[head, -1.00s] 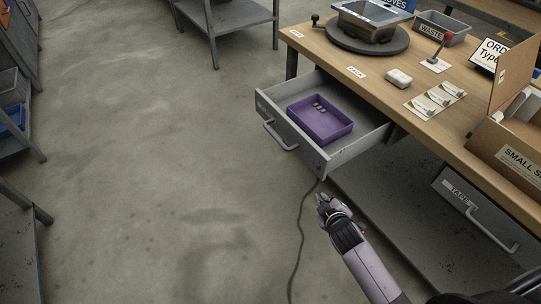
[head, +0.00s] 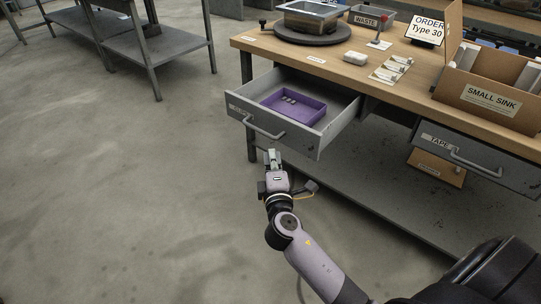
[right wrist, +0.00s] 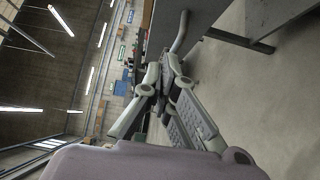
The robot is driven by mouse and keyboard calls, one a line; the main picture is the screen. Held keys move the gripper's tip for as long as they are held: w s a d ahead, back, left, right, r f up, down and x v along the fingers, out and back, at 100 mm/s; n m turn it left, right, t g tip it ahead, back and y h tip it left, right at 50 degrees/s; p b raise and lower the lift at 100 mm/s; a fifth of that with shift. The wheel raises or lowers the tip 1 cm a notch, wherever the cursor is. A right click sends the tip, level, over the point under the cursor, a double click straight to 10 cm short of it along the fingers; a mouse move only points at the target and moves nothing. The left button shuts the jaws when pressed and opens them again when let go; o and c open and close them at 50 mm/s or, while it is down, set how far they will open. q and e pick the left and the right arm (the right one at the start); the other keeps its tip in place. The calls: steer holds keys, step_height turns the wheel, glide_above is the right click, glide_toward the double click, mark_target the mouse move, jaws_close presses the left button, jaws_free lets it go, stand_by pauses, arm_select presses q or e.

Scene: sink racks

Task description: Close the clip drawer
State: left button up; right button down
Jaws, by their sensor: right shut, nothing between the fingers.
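The clip drawer (head: 290,131) is grey and stands pulled out from under the workbench. A purple tray (head: 313,110) with a few small clips lies inside it. A bar handle (head: 262,131) runs across the drawer's front. My right gripper (head: 271,156) is shut and empty, just in front of and below the drawer front, close to the handle; I cannot tell if it touches. The right wrist view shows its fingers (right wrist: 172,75) together, with the handle (right wrist: 181,32) and drawer front just beyond them. My left gripper is not in view.
The wooden workbench (head: 330,72) carries a turntable with a metal sink, a waste bin (head: 372,18), and a box marked small sink (head: 490,92). A tape drawer (head: 475,155) is at the right. A grey lower shelf (head: 400,190) lies below.

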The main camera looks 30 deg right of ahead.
glide_toward(276, 121)
steer(key=w+a, duration=0.2)
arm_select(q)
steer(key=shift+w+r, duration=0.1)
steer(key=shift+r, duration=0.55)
arm_select(e)
steer(key=shift+w+d, duration=0.6)
steer(key=shift+d, duration=0.35)
steer(key=shift+w+d, duration=0.55)
steer(key=shift+d, duration=0.4)
